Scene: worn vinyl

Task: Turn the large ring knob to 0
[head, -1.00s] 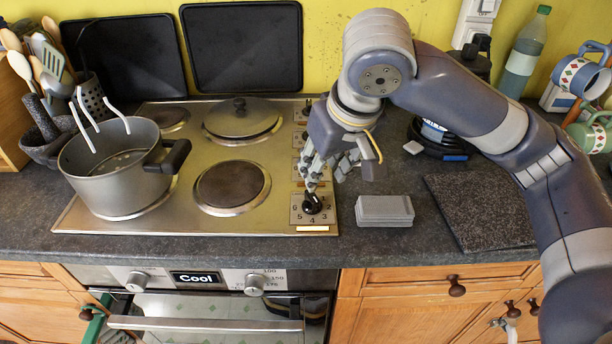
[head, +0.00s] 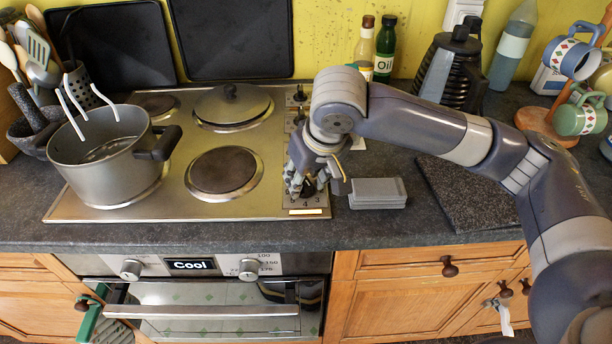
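The steel hob (head: 150,208) has a column of black knobs along its right side. The front knob (head: 308,187) sits on a plate marked with digits; 5, 4 and 3 show in front of it. My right gripper (head: 307,187) is down at this front knob, with its fingers close around or against it. The fingers hide most of the knob, its pointer and the 0 mark, so I cannot tell its setting or whether the fingers grip it. Another knob (head: 299,96) shows at the back. I cannot read which knob is labelled for the large ring. My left gripper is not in view.
A grey pot (head: 95,170) stands on the front left ring and a lid (head: 231,103) covers the back right ring. The front right ring (head: 223,171) is bare. A grey box (head: 377,193) lies just right of my gripper. A kettle (head: 455,75) and mug tree (head: 545,125) stand further right.

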